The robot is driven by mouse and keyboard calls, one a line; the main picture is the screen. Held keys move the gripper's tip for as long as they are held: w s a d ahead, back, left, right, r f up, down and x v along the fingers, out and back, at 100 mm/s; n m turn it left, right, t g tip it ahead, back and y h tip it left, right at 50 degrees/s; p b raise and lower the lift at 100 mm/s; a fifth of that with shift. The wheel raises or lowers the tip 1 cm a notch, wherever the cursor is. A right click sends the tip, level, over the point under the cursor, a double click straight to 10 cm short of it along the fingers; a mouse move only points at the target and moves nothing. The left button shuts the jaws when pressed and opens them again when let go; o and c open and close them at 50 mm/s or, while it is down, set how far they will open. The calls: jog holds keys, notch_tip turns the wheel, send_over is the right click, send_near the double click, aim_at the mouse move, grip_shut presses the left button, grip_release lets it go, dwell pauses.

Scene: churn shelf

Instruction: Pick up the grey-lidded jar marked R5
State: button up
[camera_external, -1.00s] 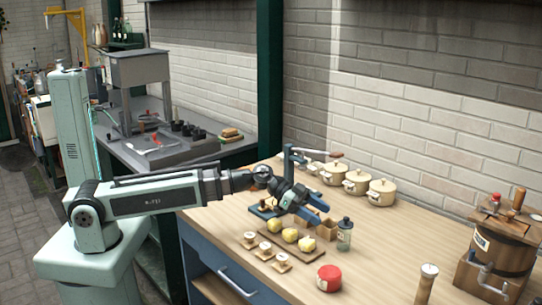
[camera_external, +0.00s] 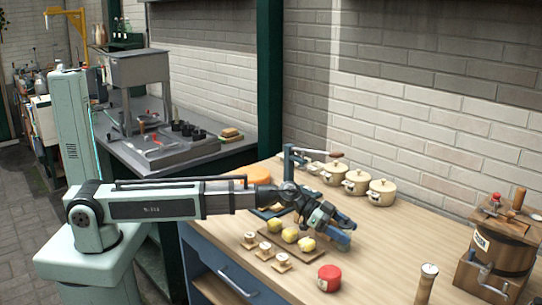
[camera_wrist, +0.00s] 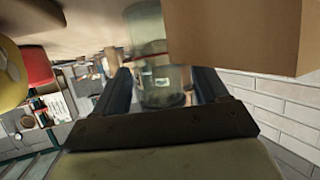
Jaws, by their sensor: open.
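In the external view my gripper (camera_external: 343,230) is low over the table, just behind the board of yellow lumps. It covers the spot where the grey-lidded jar stood, so the jar is hidden there. In the wrist view a clear, greenish glass jar (camera_wrist: 160,82) shows between the two open fingers of my gripper (camera_wrist: 161,88). It has a small pale label whose mark I cannot read. I cannot tell whether either finger touches the glass.
A wooden board with yellow lumps (camera_external: 306,244) lies beside my gripper, with small wooden stamps (camera_external: 282,262) in front. A red round container (camera_external: 329,278) stands nearer the front edge. Cream pots (camera_external: 381,192) line the wall. A tan block (camera_wrist: 240,35) is close in the wrist view.

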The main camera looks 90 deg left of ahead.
jog(key=shift+w, duration=0.1)
jog(key=shift+c, duration=0.2)
jog(key=c, duration=1.1)
jog(key=shift+r, duration=0.1)
